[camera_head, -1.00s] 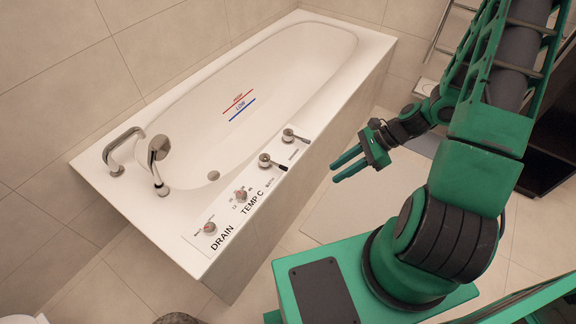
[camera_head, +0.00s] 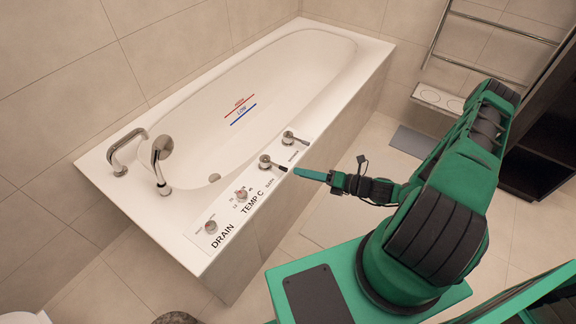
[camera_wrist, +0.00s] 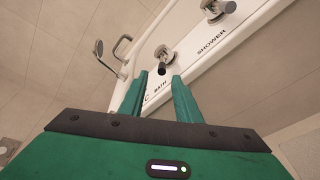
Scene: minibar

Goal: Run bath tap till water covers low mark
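The white bathtub (camera_head: 180,225) looks dry inside. The blue low mark (camera_head: 243,114) lies below a red high mark (camera_head: 239,104) on its inner wall. The bath tap handle (camera_head: 265,160) is a metal knob with a dark lever on the tub's front ledge. In the wrist view the bath tap handle (camera_wrist: 162,52) is just beyond the fingertips, its dark lever end pointing toward the gap between them. My gripper (camera_head: 300,174) is at the tub's edge, close to the lever; its fingers (camera_wrist: 157,85) are apart and empty. I cannot tell whether they touch the lever.
The shower handle (camera_head: 289,136) is beyond the bath handle, and the temperature knob (camera_head: 241,195) and drain knob (camera_head: 210,227) are nearer. A spout (camera_head: 122,146) and hand shower (camera_head: 160,150) stand at the left.

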